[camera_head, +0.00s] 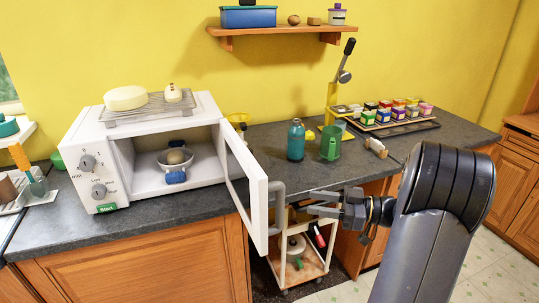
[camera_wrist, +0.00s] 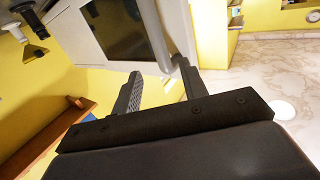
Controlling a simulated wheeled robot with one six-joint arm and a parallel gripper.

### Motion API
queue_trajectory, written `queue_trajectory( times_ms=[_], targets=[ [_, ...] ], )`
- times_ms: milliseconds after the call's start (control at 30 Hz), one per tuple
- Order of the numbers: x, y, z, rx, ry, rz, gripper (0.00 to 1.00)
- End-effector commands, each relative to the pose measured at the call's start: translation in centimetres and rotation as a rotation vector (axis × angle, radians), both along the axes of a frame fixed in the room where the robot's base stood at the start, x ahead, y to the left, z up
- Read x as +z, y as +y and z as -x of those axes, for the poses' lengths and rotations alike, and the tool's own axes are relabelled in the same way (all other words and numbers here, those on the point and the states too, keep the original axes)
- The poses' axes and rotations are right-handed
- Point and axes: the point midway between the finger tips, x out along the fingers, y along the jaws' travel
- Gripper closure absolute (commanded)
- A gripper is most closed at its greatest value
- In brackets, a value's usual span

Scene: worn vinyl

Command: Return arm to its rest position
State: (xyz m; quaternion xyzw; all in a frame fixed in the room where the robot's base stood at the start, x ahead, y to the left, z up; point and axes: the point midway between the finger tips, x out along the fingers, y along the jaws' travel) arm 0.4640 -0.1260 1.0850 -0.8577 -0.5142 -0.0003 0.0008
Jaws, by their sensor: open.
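My gripper (camera_head: 313,203) is open and empty in front of the counter, just right of the open microwave door (camera_head: 258,208). Its fingers point left toward the grey door handle (camera_head: 279,205).
A white cart (camera_head: 297,268) stands under the counter behind my gripper. A tray (camera_head: 400,127) of small colourful boxes lies further right. Floor at lower right is clear.

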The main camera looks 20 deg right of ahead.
Motion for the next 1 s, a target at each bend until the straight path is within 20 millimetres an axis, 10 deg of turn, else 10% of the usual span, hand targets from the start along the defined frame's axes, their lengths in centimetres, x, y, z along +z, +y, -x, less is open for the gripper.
queue_trajectory(
  times_ms=[500,1000],
  targets=[
    [0.1,7.6,-3.9,0.004,0.002,-0.001,0.59],
    [0.0,8.9,-4.6,0.001,0.000,0.001,0.59]
  ],
)
